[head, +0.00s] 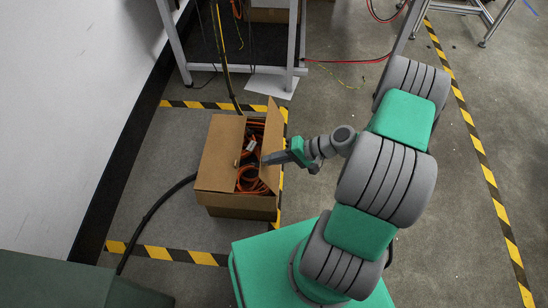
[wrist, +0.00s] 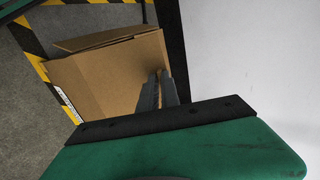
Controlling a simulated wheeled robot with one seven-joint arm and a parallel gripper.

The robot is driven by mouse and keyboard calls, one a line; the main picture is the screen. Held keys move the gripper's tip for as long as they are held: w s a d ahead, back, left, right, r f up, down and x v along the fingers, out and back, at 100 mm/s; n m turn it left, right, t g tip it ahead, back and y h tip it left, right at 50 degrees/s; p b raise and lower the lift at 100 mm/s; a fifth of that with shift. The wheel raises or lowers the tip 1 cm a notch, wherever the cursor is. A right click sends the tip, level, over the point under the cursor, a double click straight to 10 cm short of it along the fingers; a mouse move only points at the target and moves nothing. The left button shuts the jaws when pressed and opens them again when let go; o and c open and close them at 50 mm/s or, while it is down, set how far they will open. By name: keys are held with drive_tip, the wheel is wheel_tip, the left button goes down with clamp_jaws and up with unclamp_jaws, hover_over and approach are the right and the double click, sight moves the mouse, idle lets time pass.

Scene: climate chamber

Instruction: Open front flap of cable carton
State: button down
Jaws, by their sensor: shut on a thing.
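The cable carton (head: 238,205) is an open brown box on the floor in the head view, with orange cables (head: 249,180) inside. My gripper (head: 268,159) reaches in from the right and is shut on this right flap. In the wrist view, the fingers (wrist: 158,90) are close together with a thin brown strip between them, beside a broad cardboard panel (wrist: 110,80). The fingertips are partly hidden by the flap.
Black-and-yellow floor tape (head: 170,254) borders the carton's area. A metal frame table (head: 235,70) stands behind it, with cables hanging down. A black cable (head: 155,208) runs along the floor at left, and a white wall (head: 70,100) lies beyond. Open floor lies to the right.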

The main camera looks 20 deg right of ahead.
drive_tip(key=shift+s+f, duration=0.15)
drive_tip(key=shift+f, duration=0.1)
drive_tip(key=c, duration=1.6)
unclamp_jaws()
drive_tip(key=shift+r, duration=0.1)
drive_tip(key=shift+d, duration=0.1)
drive_tip(key=p+v, duration=0.2)
drive_tip(key=v, duration=0.5)
drive_tip(key=shift+d+r, duration=0.2)
drive_tip(key=shift+d, duration=0.1)
drive_tip(key=shift+s, duration=0.1)
